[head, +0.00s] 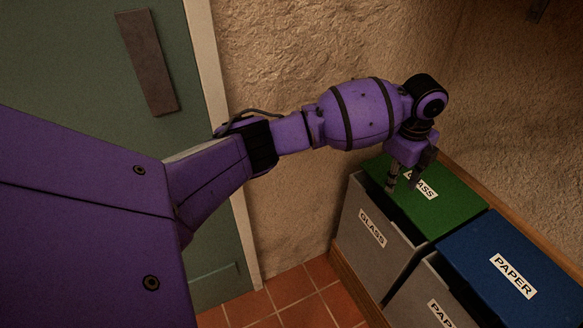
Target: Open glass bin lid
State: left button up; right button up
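The glass bin (362,246) is a grey box with a "GLASS" label on its front, standing against the wall at the right. Its green lid (447,211) lies over the top and also has a "GLASS" label, partly covered by my gripper. A dark gap shows along the lid's front edge; I cannot tell whether the lid is slightly raised. My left gripper (402,184) points down over the front-left part of the lid. Its two fingers look apart with nothing between them. I cannot tell whether the fingertips touch the lid. My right gripper is out of view.
A paper bin (408,297) with a blue lid (502,267) stands right beside the glass bin. A wooden edge (463,167) runs behind the bins along the rough wall. A green door (75,60) is at the left. Tiled floor (292,296) is clear before the bins.

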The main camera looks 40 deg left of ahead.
aim_at(383, 206)
pick_arm(q)
jog(key=shift+s+a+m+g, duration=0.3)
jog(key=shift+s+m+g, duration=0.15)
jog(key=shift+s, duration=0.35)
jog(key=shift+s+m, duration=0.25)
jog(key=shift+s, duration=0.05)
jog(key=shift+s+f, duration=0.2)
jog(key=shift+f, duration=0.6)
notch_tip(383, 206, down, 5)
jog(key=shift+f+b, duration=0.1)
jog(key=shift+b, duration=0.6)
jog(key=shift+w+f, duration=0.1)
jog(key=shift+f, duration=0.4)
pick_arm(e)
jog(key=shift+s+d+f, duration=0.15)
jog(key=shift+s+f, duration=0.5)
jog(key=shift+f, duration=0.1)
pick_arm(q)
grip_shut()
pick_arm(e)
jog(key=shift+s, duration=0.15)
